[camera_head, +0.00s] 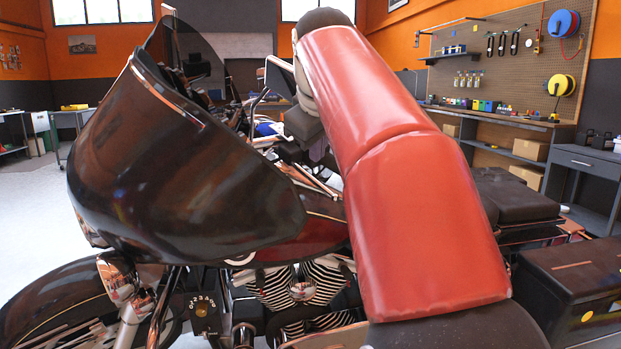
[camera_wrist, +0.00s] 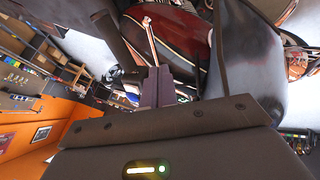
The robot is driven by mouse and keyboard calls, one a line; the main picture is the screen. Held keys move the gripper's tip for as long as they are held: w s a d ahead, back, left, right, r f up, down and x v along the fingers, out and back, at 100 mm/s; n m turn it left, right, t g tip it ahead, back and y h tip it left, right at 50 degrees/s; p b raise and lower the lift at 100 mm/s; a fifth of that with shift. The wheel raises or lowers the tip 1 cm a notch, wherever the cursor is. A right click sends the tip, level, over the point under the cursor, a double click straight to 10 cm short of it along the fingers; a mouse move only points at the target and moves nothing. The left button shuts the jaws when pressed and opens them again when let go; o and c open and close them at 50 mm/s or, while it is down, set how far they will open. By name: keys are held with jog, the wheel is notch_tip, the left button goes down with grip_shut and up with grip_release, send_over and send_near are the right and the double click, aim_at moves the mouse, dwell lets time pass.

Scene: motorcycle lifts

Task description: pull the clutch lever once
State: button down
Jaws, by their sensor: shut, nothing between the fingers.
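The clutch lever (camera_wrist: 151,38) appears in the wrist view as a thin pale metal bar with a rounded end. A dark handlebar grip (camera_wrist: 112,38) lies to its left, with a gap between them. My gripper (camera_wrist: 158,72) is shut and empty, its fingertips near the lower visible part of the lever; I cannot tell whether they touch it. In the head view, my gripper (camera_head: 317,150) is partly hidden behind my red arm. I cannot make out the lever clearly there.
The motorcycle's dark fairing (camera_head: 180,160) and windshield (camera_head: 190,50) fill the left of the head view. The seat (camera_head: 515,195) and a side case (camera_head: 575,285) are at right. A workbench (camera_head: 500,123) and pegboard (camera_head: 500,50) stand behind. Open floor (camera_head: 30,265) shows at left.

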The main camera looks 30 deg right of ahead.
aim_at(316, 180)
jog(key=b+x, duration=0.1)
jog(key=x, duration=0.9)
jog(key=shift+b, duration=0.3)
jog(key=shift+s+d, duration=0.1)
jog(key=shift+d, duration=0.05)
